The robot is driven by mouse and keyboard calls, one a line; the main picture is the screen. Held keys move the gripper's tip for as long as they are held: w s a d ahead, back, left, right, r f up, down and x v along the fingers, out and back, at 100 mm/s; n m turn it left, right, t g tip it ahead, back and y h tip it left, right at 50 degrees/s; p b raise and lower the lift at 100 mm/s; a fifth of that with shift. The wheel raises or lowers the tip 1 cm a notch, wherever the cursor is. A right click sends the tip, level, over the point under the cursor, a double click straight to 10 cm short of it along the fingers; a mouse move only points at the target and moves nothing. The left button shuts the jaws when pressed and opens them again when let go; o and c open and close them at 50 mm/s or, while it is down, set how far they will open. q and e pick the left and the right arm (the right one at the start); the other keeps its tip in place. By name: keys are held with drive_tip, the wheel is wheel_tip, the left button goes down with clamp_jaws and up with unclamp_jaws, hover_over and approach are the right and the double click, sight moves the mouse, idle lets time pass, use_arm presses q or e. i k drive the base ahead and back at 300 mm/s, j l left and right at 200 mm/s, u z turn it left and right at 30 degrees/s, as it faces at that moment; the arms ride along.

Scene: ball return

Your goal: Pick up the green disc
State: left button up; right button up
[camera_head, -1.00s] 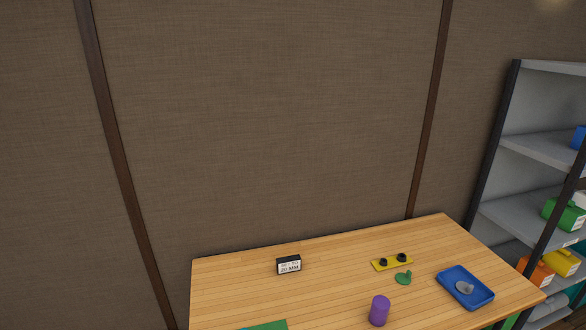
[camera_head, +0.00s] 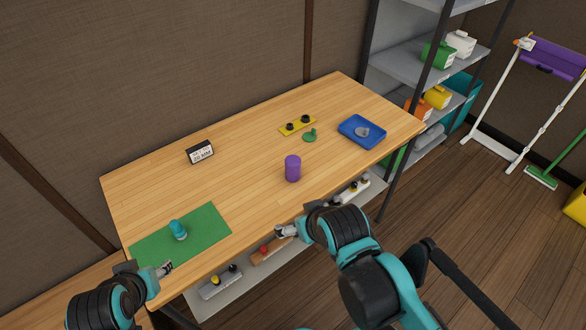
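The green disc (camera_head: 310,136), with a small raised part on it, lies on the wooden table (camera_head: 240,150) just in front of a yellow plate with black knobs (camera_head: 297,125). My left gripper (camera_head: 167,267) is at the table's front left, by the edge of a green mat, far from the disc. My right gripper (camera_head: 281,231) is at the table's front edge, nearer than the disc and apart from it. Both grippers are too small in view to tell whether they are open or shut. Neither touches the disc.
A purple cylinder (camera_head: 292,168) stands between the disc and my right gripper. A blue tray (camera_head: 362,131) holding a grey piece is right of the disc. A teal object (camera_head: 178,229) stands on the green mat (camera_head: 207,221). A small sign (camera_head: 200,152) stands further back left.

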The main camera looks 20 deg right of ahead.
sight(309, 137)
drive_tip(key=i+l+z, duration=0.2)
drive_tip(key=i+l, duration=0.15)
drive_tip(key=l, duration=0.3)
drive_tip(key=i+l+z, duration=0.2)
drive_tip(key=i+l, duration=0.15)
drive_tip(key=l, duration=0.2)
drive_tip(key=i+l+z, duration=0.2)
drive_tip(key=i+l, duration=0.2)
drive_tip(key=l, duration=0.15)
